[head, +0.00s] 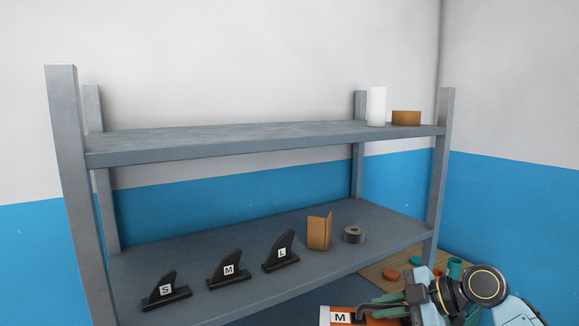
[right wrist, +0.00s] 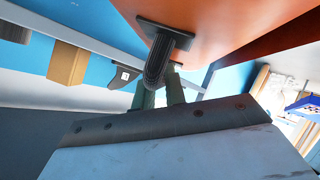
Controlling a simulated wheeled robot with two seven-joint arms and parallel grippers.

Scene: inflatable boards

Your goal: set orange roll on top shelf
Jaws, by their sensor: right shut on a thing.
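The orange roll (head: 328,314) with a white "M" label shows at the bottom edge of the head view, mostly cut off. My right gripper (head: 372,308) is shut on it, in front of and below the lower shelf. In the right wrist view the orange roll (right wrist: 235,22) fills the top, and the green fingers of my right gripper (right wrist: 163,85) close at its black strap handle (right wrist: 160,50). The grey top shelf (head: 230,138) is bare across its left and middle. My left gripper is not in view.
A white cylinder (head: 376,107) and a brown box (head: 406,118) stand at the top shelf's right end. The lower shelf (head: 215,246) holds black fins (head: 227,271), a cardboard piece (head: 319,231) and a tape roll (head: 353,235). Grey posts (head: 437,175) bound the rack.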

